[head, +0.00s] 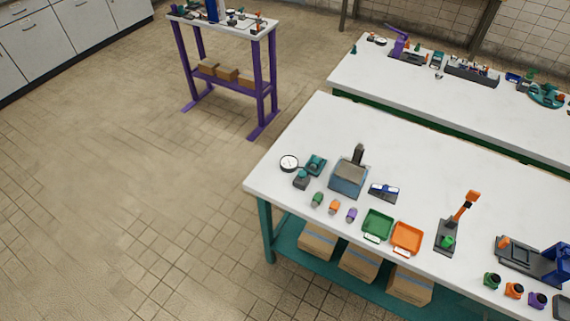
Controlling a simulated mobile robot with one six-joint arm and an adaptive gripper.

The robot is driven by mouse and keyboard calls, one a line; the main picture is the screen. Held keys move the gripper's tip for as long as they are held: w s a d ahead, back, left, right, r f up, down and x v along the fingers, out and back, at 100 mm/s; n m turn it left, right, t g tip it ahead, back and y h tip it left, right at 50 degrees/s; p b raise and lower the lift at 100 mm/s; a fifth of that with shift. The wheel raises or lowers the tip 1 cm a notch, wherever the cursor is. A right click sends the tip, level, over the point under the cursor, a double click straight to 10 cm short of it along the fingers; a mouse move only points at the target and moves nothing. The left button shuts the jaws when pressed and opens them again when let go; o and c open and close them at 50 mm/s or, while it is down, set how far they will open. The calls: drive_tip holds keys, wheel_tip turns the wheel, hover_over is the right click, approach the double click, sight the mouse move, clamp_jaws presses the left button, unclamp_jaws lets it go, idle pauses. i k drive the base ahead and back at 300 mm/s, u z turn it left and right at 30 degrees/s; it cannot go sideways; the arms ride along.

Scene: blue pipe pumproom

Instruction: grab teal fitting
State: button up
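A teal piece (316,164) lies near the left end of the front white table (400,170), right of a round white dial gauge (289,163). A darker grey-teal piece (301,181) sits just in front of it. A small green fitting (317,199) stands near the front edge, in a row with an orange fitting (334,207) and a purple fitting (351,215). I cannot tell for certain which of these is the teal fitting. My gripper is not in view.
A blue-grey box device (349,178), a green tray (378,224) and an orange tray (407,238) stand nearby. A grey stand with an orange lever (466,206) is farther right. A purple-legged table (259,72) and a second white table (440,92) stand behind. The tiled floor left is clear.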

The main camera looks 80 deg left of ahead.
sight(316, 162)
drive_tip(key=k, duration=1.8)
drive_tip(key=u, duration=1.6)
drive_tip(key=i, duration=1)
drive_tip(key=u, duration=0.05)
